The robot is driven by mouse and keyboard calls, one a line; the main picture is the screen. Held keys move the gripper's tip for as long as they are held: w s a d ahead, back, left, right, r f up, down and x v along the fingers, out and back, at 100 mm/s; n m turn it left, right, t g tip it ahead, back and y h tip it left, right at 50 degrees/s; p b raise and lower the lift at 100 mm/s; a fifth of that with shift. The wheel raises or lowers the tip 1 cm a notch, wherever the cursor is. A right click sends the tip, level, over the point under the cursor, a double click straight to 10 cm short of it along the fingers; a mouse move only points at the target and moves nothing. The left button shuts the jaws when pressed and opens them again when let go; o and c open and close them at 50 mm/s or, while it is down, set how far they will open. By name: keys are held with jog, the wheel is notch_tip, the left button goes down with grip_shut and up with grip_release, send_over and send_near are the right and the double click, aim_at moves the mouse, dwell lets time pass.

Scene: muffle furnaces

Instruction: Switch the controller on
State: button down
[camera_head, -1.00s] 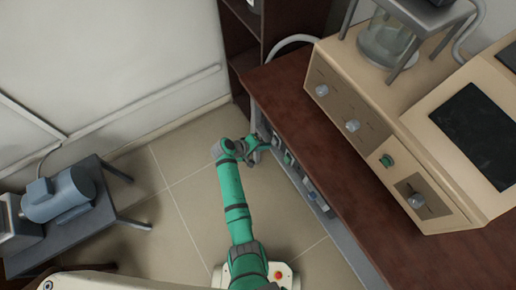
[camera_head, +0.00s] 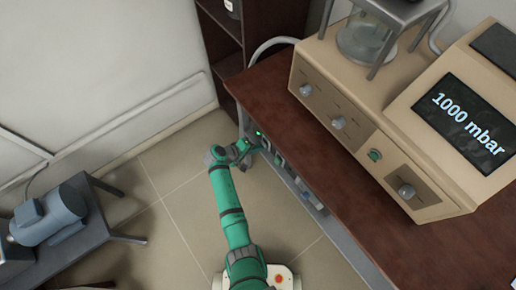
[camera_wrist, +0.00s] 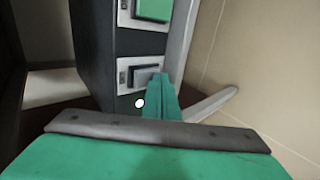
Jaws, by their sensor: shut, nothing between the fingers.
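The beige controller (camera_head: 466,125) stands on the table at the right of the head view. Its display (camera_head: 466,118) is lit and reads "1000 mbar". My gripper (camera_head: 254,148) is shut and empty, at the units below the tabletop's left edge. In the wrist view the shut green fingertips (camera_wrist: 160,80) are at a grey plate with a rocker switch (camera_wrist: 146,72) on a dark panel (camera_wrist: 95,50). They partly cover the plate; I cannot tell whether they touch the switch. A small lamp (camera_wrist: 140,103) near it glows, and a green light (camera_head: 258,132) shows in the head view.
The brown tabletop (camera_head: 290,125) overhangs the units by my gripper. A dark shelf (camera_head: 228,60) stands at the back. A blue-grey motor-like device (camera_head: 48,215) sits on a low stand at the left. The tiled floor (camera_head: 175,175) between is clear.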

jog(key=shift+r, duration=0.1)
jog(key=shift+r, duration=0.7)
jog(key=a+f+v, duration=0.1)
jog(key=v, duration=1.2)
jog(key=shift+s, duration=0.5)
jog(key=shift+w+f, duration=0.1)
jog(key=shift+w, duration=0.05)
